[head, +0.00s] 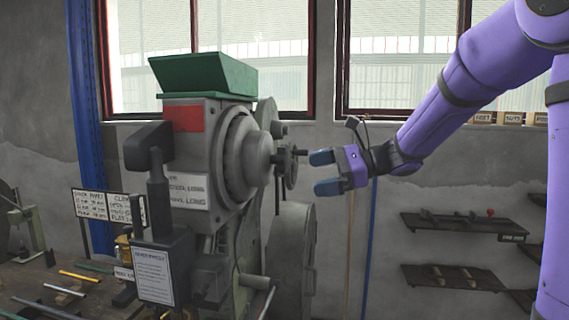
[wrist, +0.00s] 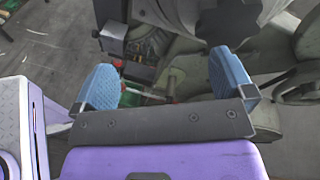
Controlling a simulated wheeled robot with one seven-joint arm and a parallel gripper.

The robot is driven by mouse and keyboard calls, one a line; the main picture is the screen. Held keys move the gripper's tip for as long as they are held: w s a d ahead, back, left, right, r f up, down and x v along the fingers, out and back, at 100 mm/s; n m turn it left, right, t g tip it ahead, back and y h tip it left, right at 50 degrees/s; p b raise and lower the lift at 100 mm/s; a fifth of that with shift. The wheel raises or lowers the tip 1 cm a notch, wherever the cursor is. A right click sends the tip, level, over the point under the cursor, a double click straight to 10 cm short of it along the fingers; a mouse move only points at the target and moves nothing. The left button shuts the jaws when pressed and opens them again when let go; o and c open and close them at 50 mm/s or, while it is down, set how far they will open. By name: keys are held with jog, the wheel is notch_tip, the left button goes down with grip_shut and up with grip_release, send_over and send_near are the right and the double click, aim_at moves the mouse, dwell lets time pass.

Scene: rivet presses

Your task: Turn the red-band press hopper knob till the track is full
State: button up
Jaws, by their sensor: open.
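The press (head: 215,150) has a red band (head: 184,118) on its grey head and a green hopper (head: 205,75) on top. A small dark knob or handwheel with a short bar (head: 290,156) sticks out on its right side; I cannot tell for certain that it is the hopper knob. My gripper (head: 324,173) is open and empty just right of this part, with a small gap showing. In the wrist view, my blue fingertips (wrist: 165,78) are spread wide with parts of a machine beyond them. I cannot make out the track or how full it is.
A bench (head: 30,290) with loose rods and tools lies at lower left. A sign (head: 92,204) stands behind the press. Wall shelves (head: 465,226) hang at right. A large round grey-green wheel (head: 292,240) sits low beside the press. Open space lies below my gripper.

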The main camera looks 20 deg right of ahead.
aim_at(288, 162)
jog(key=w+d+m+t+y, duration=0.1)
jog(key=w+d+m+t, duration=0.25)
jog(key=w, duration=0.25)
jog(key=shift+g, duration=0.25)
jog(key=x, duration=0.6)
jog(key=r+x, duration=0.1)
jog(key=x, duration=0.3)
jog(key=shift+s, duration=0.1)
jog(key=shift+c, duration=0.5)
jog(key=c, duration=0.8)
jog(key=shift+c, duration=0.2)
jog(key=shift+n, duration=0.35)
jog(key=n, duration=0.6)
jog(key=shift+r, duration=0.1)
jog(key=n, duration=0.4)
jog(key=shift+d+r+n, duration=0.1)
jog(key=shift+n, duration=1.8)
